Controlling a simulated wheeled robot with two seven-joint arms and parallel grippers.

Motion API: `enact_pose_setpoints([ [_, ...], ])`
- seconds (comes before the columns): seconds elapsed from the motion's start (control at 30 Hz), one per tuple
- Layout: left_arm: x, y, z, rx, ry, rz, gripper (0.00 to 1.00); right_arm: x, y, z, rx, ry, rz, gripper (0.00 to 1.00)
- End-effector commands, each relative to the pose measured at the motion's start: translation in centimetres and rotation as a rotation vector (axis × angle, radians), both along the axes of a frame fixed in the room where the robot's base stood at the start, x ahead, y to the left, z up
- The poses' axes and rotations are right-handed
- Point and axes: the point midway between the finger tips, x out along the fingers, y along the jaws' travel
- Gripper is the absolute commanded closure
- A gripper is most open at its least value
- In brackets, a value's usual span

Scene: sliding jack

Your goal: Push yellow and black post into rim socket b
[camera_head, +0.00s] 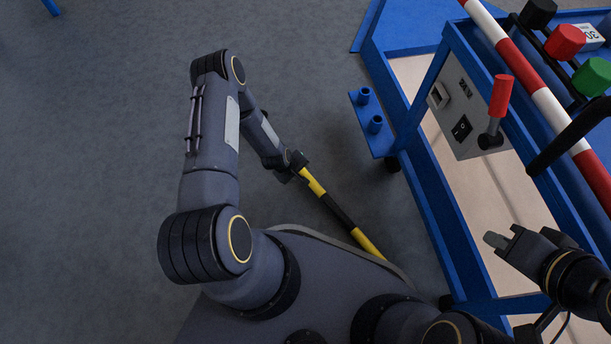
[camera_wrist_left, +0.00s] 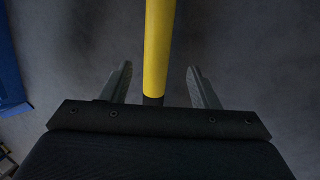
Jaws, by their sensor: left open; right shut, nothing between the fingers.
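The yellow and black post (camera_head: 341,209) lies at a slant in the head view, running from my left gripper (camera_head: 300,168) down and right toward my base. In the left wrist view the post's yellow part (camera_wrist_left: 158,45) passes between the two spread fingers of my left gripper (camera_wrist_left: 160,75), with a gap on each side. A blue bracket (camera_head: 368,143) on the cart's side carries two short blue sockets, a far one (camera_head: 364,95) and a near one (camera_head: 375,124). I cannot tell which is rim socket b. My right gripper (camera_head: 496,240) is shut and empty, over the cart.
The blue-framed cart (camera_head: 433,215) fills the right side. It bears a grey panel with a black switch (camera_head: 462,128), a red-handled lever (camera_head: 499,97), a red and white bar (camera_head: 546,102), and red (camera_head: 565,40) and green (camera_head: 592,77) knobs.

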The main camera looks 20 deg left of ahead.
Motion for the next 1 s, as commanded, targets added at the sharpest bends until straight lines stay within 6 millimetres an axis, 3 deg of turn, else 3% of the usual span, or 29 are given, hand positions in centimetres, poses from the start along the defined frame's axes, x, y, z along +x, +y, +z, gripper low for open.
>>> enact_pose_setpoints([
  [0.4, 2.0, -1.2, -4.8, 0.000, 0.000, -0.003, 0.45, 0.0, 0.0, -3.6, 0.000, 0.000, 0.000, 1.00],
  [0.67, 2.1, -1.2, -4.8, 0.000, 0.001, -0.002, 0.46, 0.0, 0.0, -3.5, 0.000, 0.000, 0.000, 1.00],
  [1.0, 2.1, -1.2, -4.7, 0.000, 0.001, -0.002, 0.91, 0.0, 0.0, -3.5, 0.000, 0.000, 0.000, 1.00],
])
